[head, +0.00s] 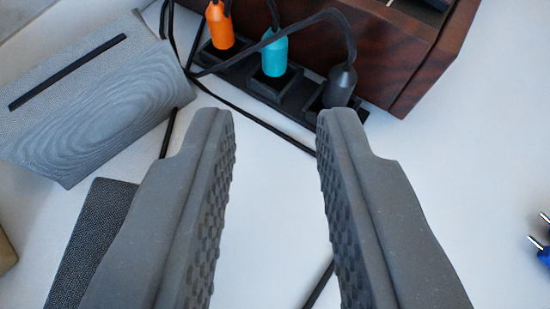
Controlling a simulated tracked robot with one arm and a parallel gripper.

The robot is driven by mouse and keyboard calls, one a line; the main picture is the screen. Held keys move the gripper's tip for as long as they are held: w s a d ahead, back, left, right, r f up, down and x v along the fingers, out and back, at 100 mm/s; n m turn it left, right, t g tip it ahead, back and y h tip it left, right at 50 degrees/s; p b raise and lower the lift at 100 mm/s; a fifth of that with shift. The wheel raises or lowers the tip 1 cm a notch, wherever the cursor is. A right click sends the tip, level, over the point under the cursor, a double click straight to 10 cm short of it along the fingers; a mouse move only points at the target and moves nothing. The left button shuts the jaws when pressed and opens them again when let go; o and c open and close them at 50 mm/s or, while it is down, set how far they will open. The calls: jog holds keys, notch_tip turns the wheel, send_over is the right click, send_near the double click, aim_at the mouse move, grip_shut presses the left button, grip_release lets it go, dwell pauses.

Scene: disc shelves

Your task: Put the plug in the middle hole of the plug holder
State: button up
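The plug holder (296,97) is a black strip on the white surface at the top middle. An orange plug (221,28), a teal plug (274,55) and a dark grey plug (340,86) stand along it, the teal one in the middle position. How deep they sit is hard to tell. A blue plug (543,257) with metal prongs is cut off at the right edge. My gripper (276,118) is open and empty, its fingertips on the near side of the holder. The right fingertip overlaps the holder's right end in the picture.
A dark wooden box (405,55) stands right behind the holder. A grey fabric-covered object with a black slot (110,95) is at upper left, and a dark textured panel (85,245) lies below it. Black cables (205,95) loop around the holder. The white surface at right is mostly clear.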

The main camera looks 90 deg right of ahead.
jog(key=shift+a+r, duration=0.25)
jog(key=shift+a, duration=0.25)
jog(key=s+r+n+t+y, duration=0.2)
jog(key=r+n+t, duration=0.15)
jog(key=r, duration=0.95)
jog(key=s+r+n+t+y, duration=0.2)
jog(key=r+n, duration=0.2)
jog(key=r, duration=0.9)
jog(key=s+a+r+n+t+y, duration=0.4)
jog(key=s+r, duration=0.5)
jog(key=r, duration=0.4)
jog(key=s+a+r+n+t+y, duration=0.4)
jog(key=s+r, duration=0.5)
jog(key=r, duration=0.3)
jog(key=shift+a+r+n+t, duration=0.35)
jog(key=shift+a+n+t, duration=0.4)
jog(key=shift+n+t, duration=0.3)
